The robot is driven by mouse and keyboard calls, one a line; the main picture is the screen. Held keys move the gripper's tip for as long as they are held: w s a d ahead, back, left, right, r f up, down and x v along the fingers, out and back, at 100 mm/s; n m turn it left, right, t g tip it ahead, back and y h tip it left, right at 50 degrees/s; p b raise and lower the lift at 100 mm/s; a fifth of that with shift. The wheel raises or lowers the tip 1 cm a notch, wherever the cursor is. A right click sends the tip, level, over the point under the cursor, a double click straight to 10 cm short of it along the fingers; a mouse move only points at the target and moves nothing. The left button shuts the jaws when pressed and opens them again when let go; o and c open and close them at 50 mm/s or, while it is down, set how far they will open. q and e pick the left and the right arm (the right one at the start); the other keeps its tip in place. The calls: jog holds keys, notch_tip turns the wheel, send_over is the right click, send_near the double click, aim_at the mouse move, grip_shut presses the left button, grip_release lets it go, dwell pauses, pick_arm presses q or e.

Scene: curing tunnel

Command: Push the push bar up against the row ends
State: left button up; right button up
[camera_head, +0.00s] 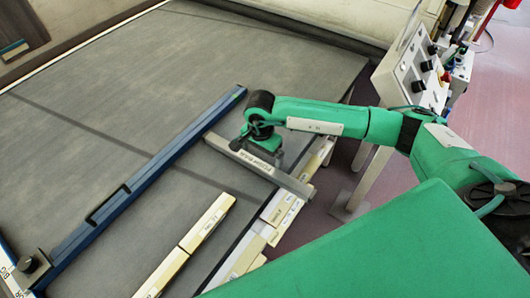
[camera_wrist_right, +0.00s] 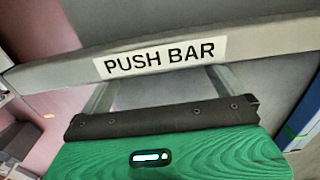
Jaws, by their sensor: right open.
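The push bar (camera_head: 290,184) is a grey bar with a "PUSH BAR" label, lying across the right edge of the grey belt. In the right wrist view the push bar (camera_wrist_right: 270,38) spans the picture, slightly tilted. My right gripper (camera_head: 264,157) is at the bar's middle; in the wrist view its two fingers (camera_wrist_right: 165,82) are spread apart and reach to the bar, which hides their tips. I cannot tell whether they touch it. Cream blocks in a row (camera_head: 190,243) lie on the belt, and more cream blocks (camera_head: 270,222) line its right edge, near the bar's lower end. My left gripper is out of view.
A blue rail (camera_head: 150,172) with a handle and a black knob (camera_head: 32,263) crosses the belt left of the push bar. A control panel (camera_head: 415,70) stands at the upper right, beyond my right arm. The upper belt (camera_head: 200,65) is clear.

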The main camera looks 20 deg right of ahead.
aim_at(242, 185)
jog(key=shift+s+a+b, duration=0.1)
jog(key=shift+s+a, duration=0.4)
jog(key=shift+a, duration=0.35)
jog(key=shift+s+a+b, duration=0.15)
jog(key=shift+s+a, duration=0.3)
jog(key=shift+a, duration=0.4)
jog(key=shift+s+a+b, duration=0.1)
jog(key=shift+s+a, duration=0.4)
jog(key=shift+a, duration=0.35)
jog(key=shift+s+a+b, duration=0.2)
jog(key=shift+s+a, duration=0.35)
jog(key=shift+a, duration=0.35)
jog(key=shift+s+a+b, duration=0.2)
jog(key=shift+s+a, duration=0.35)
jog(key=shift+a, duration=0.4)
jog(key=shift+s+a+b, duration=0.2)
jog(key=shift+s+a, duration=0.35)
jog(key=shift+a, duration=0.35)
jog(key=shift+w+d+f, duration=0.1)
jog(key=shift+d, duration=0.1)
jog(key=shift+w+d+b, duration=0.2)
jog(key=shift+d+b, duration=0.05)
jog(key=shift+b, duration=0.15)
jog(key=shift+w+d, duration=0.25)
jog(key=shift+d, duration=0.2)
jog(key=shift+r, duration=0.2)
notch_tip(242, 185, up, 9)
jog(key=p, duration=0.3)
jog(key=shift+f, duration=0.15)
